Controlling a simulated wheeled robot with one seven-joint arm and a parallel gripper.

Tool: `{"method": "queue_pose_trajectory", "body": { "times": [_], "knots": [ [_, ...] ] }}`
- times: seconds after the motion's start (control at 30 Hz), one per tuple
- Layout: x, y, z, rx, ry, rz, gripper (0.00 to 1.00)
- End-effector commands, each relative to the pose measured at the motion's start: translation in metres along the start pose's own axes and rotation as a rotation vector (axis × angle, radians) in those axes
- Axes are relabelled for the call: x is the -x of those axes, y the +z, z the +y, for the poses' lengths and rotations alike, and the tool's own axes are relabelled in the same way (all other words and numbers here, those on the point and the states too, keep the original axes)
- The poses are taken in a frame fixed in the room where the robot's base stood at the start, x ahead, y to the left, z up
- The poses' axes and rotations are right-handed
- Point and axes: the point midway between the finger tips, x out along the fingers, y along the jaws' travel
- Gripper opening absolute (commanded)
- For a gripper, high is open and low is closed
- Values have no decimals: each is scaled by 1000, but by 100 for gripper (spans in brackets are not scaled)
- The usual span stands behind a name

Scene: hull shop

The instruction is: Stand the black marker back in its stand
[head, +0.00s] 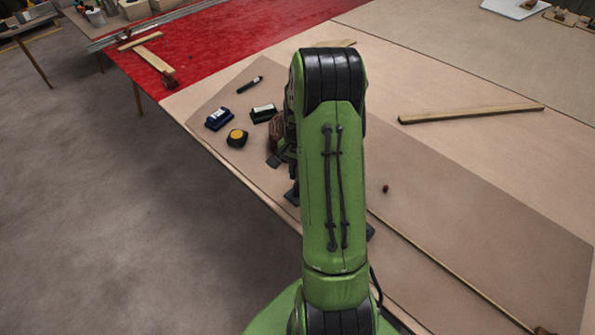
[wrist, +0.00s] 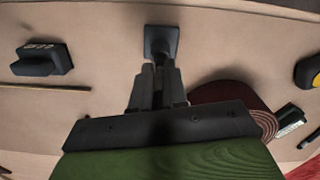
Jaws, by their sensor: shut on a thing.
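My gripper (wrist: 158,80) points at the tabletop in the wrist view and is shut on a slim dark thing, which looks like the black marker (wrist: 158,88). The fingers cover most of it. A small dark square piece (wrist: 161,42), which may be the stand, sits on the table just beyond the fingertips. I cannot tell whether the held thing touches it. In the head view my green arm hides most of the gripper and what it holds. A similar slim black thing (head: 250,84) lies flat on the table at the upper left.
A blue block (head: 219,118), a dark green block (head: 263,113) and a yellow-black tape measure (head: 237,137) lie left of my arm. A dark block with pale marks (wrist: 42,59) is at left in the wrist view. A wood strip (head: 470,114) lies right; board around it is mostly clear.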

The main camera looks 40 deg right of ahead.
Motion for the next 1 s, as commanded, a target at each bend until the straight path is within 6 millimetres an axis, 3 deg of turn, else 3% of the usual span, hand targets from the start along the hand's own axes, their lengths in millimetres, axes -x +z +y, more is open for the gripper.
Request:
{"method": "queue_pose_trajectory", "body": {
  "times": [0.27,0.3,0.47,0.77,0.87,1.0],
  "knots": [
    [-1,0,0,0,0,0,0],
    [-1,0,0,0,0,0,18],
    [-1,0,0,0,0,0,42],
    [1,0,0,0,0,1,43],
    [15,0,0,0,-1,2,43],
    [53,-1,0,0,-3,6,43]
  ]
}}
